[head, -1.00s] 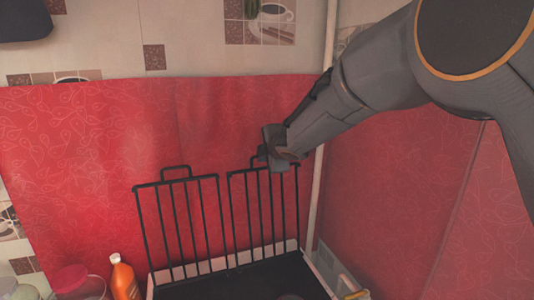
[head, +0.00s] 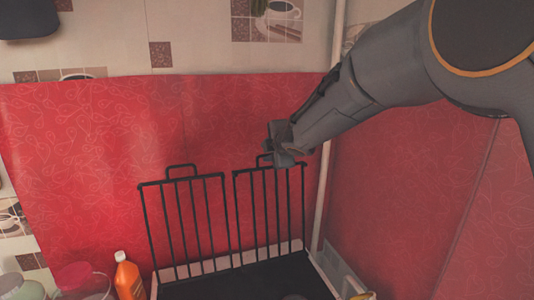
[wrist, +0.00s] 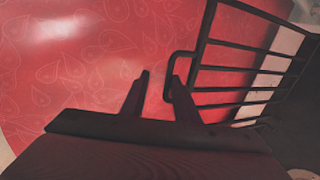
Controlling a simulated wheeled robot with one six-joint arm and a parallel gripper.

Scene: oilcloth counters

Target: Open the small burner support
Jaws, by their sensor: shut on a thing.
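The burner support at the right (head: 269,210) is a black wire rack standing upright at the back of the stove, narrower in the picture than the left one. A small loop handle rises from its top bar. My gripper (head: 279,158) is at this handle and shut on it, hiding part of it. In the wrist view, my fingertips (wrist: 160,80) are at the handle loop (wrist: 171,88), with the rack's bars (wrist: 245,85) to the right.
Another black rack (head: 185,225) stands upright to the left. The dark stove top (head: 245,280) lies below. An orange bottle (head: 128,278) and jars are at the lower left. Red oilcloth (head: 80,170) covers the wall behind, and a pale pipe (head: 326,180) runs at the right.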

